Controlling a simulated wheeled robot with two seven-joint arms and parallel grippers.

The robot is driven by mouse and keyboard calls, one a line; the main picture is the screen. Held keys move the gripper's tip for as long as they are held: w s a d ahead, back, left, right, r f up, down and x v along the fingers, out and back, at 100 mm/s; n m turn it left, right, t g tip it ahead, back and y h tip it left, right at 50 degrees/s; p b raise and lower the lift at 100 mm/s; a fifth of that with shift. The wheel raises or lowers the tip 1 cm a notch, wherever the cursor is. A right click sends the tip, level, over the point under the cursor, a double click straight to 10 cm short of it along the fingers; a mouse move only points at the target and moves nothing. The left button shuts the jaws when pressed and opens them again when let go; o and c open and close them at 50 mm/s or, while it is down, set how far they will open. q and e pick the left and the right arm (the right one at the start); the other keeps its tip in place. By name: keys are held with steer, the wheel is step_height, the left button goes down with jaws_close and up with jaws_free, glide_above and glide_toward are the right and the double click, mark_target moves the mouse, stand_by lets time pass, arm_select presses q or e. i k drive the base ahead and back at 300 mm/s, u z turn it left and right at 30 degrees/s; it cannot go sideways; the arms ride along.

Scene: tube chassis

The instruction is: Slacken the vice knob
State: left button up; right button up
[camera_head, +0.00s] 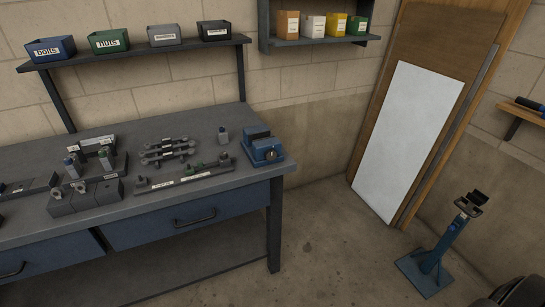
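The blue vice (256,138) sits on the right end of the grey workbench, near its front corner. A small round knob (270,154) shows on its front face; it is too small to tell how tight it is. Neither of my grippers shows in this view, and nothing touches the vice.
Labelled bins stand on a shelf (140,53) above. A blue stand (432,262) is at right. Floor between is clear.

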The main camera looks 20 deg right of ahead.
mark_target(270, 154)
steer(key=u, duration=0.55)
steer(key=k, duration=0.65)
steer(key=u, duration=0.8)
steer(key=i, duration=0.65)
steer(key=z, duration=0.6)
steer(key=i, duration=0.65)
steer(key=z, duration=0.7)
